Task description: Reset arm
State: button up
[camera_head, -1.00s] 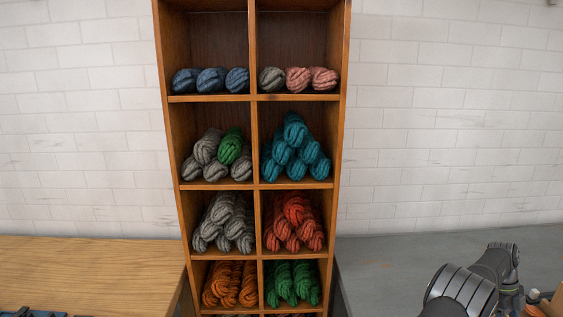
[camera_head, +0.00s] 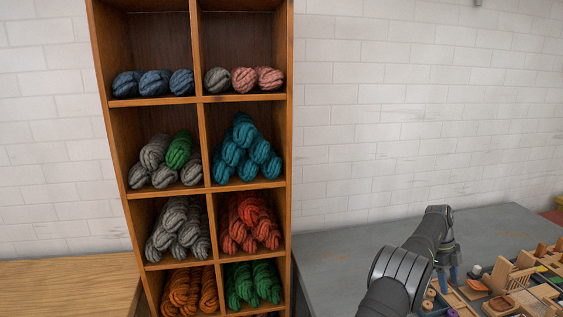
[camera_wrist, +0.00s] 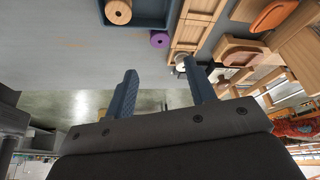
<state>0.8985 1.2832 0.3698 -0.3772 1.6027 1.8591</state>
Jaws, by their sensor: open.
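My gripper (camera_wrist: 162,90) shows in the wrist view with its two blue fingers apart and nothing between them. Behind the fingers lie the grey table edge and the floor. A wooden cubby shelf (camera_head: 199,150) stands at the left, clear of my arm. It holds blue skeins (camera_head: 154,83), grey and pink skeins, teal skeins (camera_head: 246,150), red skeins (camera_head: 250,222), orange skeins (camera_head: 188,290) and green skeins (camera_head: 252,284). One green skein (camera_head: 179,150) lies among grey skeins (camera_head: 155,151).
The grey table (camera_head: 335,250) has free room between the shelf and my arm. Wooden trays and small parts (camera_head: 515,285) crowd its right side. A purple spool (camera_wrist: 160,40) and a tan spool (camera_wrist: 118,11) show in the wrist view. A wooden table (camera_head: 65,287) stands at the left.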

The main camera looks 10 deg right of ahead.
aim_at(453, 312)
jog(key=x, duration=0.9)
jog(key=shift+f, duration=0.2)
jog(key=r, duration=0.2)
jog(key=s+r, duration=0.1)
jog(key=r, duration=0.1)
jog(key=shift+r, duration=0.3)
jog(key=s+r, duration=0.6)
jog(key=s, duration=0.5)
jog(key=w+a+f+n+t+h, duration=0.25)
jog(key=w+a+n, duration=0.45)
jog(key=w+a, duration=1.5)
jog(key=w+a+f+n+t, duration=0.1)
jog(key=w+a+n, duration=0.2)
jog(key=a, duration=1.1)
jog(key=w+a+f+n+t, duration=0.1)
jog(key=w+a+n, duration=0.3)
jog(key=a, duration=1.1)
jog(key=w+f, duration=0.1)
jog(key=w, duration=0.2)
jog(key=shift+w+a+f, duration=0.15)
jog(key=shift+w+a, duration=0.05)
jog(key=shift+w, duration=0.1)
